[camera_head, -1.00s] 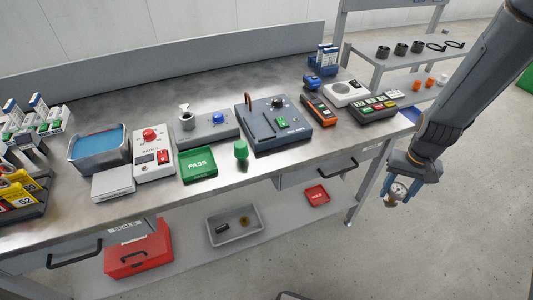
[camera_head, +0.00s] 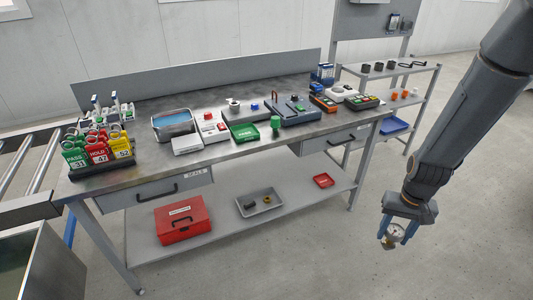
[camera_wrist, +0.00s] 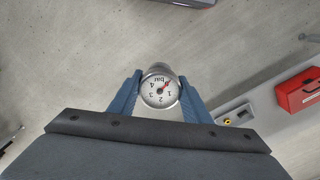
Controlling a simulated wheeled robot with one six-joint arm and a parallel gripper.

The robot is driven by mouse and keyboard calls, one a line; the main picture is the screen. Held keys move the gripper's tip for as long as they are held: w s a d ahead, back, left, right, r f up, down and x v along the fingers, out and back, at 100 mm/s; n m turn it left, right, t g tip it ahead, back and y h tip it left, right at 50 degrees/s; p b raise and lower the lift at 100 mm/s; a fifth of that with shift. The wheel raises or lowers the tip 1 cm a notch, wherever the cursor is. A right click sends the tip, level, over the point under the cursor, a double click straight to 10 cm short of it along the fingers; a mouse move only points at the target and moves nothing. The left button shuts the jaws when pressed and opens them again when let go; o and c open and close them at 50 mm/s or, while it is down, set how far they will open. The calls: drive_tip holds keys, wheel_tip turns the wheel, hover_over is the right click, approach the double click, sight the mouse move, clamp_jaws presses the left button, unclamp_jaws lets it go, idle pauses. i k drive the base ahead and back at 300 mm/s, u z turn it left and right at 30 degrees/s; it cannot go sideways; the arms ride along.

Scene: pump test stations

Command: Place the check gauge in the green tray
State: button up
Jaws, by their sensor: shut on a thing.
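My gripper (camera_head: 392,233) is shut on the check gauge (camera_head: 396,229), a small round dial with a white face. It hangs above the floor, to the right of the bench and apart from it. In the wrist view the gauge (camera_wrist: 160,92) sits between the two blue fingers, its face marked "bar" with a red needle.
A green knob-like piece (camera_head: 275,123) stands just right of the green tray. Grey and white test devices (camera_head: 293,110) line the bench behind. Open floor lies around my gripper.

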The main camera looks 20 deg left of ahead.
sight(245, 134)
drive_tip(key=z, duration=0.05)
drive_tip(key=k, duration=0.2)
drive_tip(key=u, duration=1)
drive_tip(key=i, duration=0.75)
